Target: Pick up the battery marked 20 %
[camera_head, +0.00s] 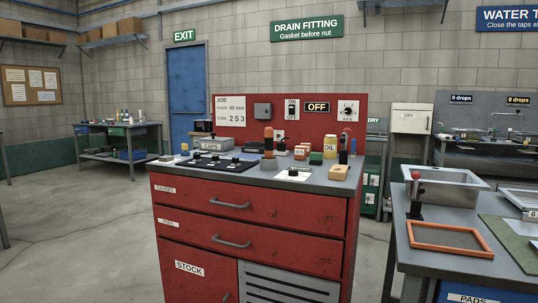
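I cannot make out a battery marked 20 % in the head view; the labels on the small items are too small to read. Small orange-red blocks (300,152) and a green-topped block (316,158) stand on the grey top of the red cabinet (250,210), towards its right side. I cannot tell whether any of them is a battery. Neither of my grippers is in view.
A bench with an orange frame (449,238) stands right, across a floor gap. Open floor (80,225) lies left.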

